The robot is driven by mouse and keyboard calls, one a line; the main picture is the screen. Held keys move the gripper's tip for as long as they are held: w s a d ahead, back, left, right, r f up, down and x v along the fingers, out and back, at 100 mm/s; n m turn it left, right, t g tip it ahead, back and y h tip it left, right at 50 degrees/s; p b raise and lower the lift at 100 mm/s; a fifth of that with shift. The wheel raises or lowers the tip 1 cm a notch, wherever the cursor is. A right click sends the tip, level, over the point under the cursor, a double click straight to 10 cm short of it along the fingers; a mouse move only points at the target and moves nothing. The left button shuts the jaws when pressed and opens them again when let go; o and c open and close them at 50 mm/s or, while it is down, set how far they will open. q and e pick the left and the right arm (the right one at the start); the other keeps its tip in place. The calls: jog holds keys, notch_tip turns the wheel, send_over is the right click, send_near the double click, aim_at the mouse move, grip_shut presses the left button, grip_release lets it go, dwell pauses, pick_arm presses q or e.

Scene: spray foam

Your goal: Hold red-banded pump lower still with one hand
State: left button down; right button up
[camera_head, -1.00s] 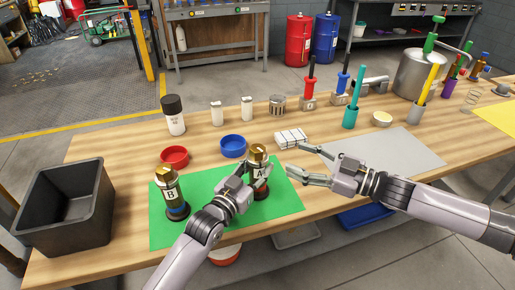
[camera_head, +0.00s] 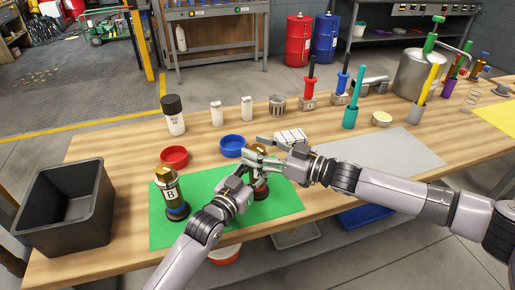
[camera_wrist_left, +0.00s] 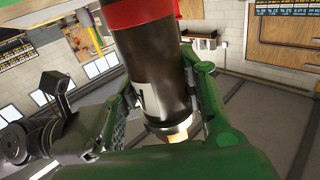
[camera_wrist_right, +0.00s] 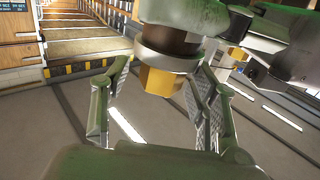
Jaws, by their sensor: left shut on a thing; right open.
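The red-banded pump, marked A (camera_head: 261,190), stands on the green mat (camera_head: 225,222). In the head view my right gripper hides much of its top. My left gripper (camera_head: 246,176) is shut on its dark body, and the left wrist view shows the pump (camera_wrist_left: 152,62) and its red band (camera_wrist_left: 140,12) between the fingers. My right gripper (camera_head: 254,154) is open at the pump's top. In the right wrist view the brass hex cap (camera_wrist_right: 165,82) sits between the spread fingers, and I cannot tell whether they touch it.
Pump B (camera_head: 171,196), with a blue band, stands on the mat's left part. A black bin (camera_head: 65,215) is at the far left. Red (camera_head: 174,156) and blue (camera_head: 233,146) dishes and a white block (camera_head: 291,136) lie behind the mat. The grey mat (camera_head: 385,150) is largely bare.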

jog(key=shift+w+a, duration=0.1)
jog(key=shift+a, duration=0.1)
jog(key=c, duration=1.2)
